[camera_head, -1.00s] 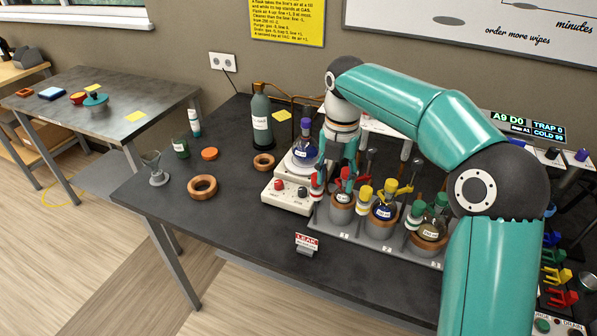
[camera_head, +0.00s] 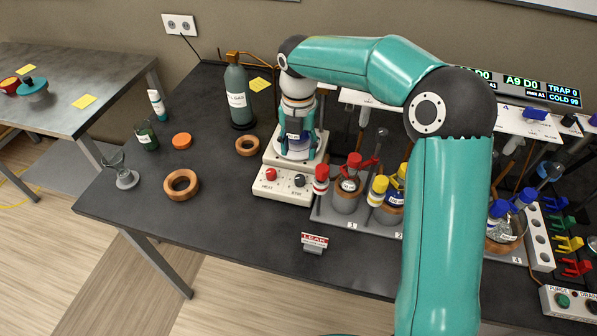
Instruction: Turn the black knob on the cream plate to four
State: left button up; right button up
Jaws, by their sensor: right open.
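The cream plate (camera_head: 283,196) is a hotplate unit on the dark bench, with a red knob (camera_head: 271,174) on its front left and the black knob (camera_head: 299,181) on its front right. A flask (camera_head: 294,138) stands on its round top. My right gripper (camera_head: 297,150) points down over the plate, behind the black knob and apart from it. Its fingers are open and appear on either side of the flask; I cannot tell whether they touch it. They hide much of the flask. The black knob's setting is too small to read. My left gripper is not in view.
Capped flasks in a grey rack (camera_head: 330,212) stand right of the plate. A green gas bottle (camera_head: 237,92) stands behind left. Wooden rings and an orange disc (camera_head: 182,141) lie left. A red-and-white leak sign (camera_head: 314,241) stands in front.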

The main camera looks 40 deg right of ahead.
aim_at(300, 176)
jog(key=f, duration=0.6)
jog(key=f+p, duration=0.1)
jog(key=f, duration=0.2)
jog(key=shift+s+f, duration=0.1)
jog(key=shift+s, duration=0.25)
grip_shut()
jog(key=shift+d, duration=0.15)
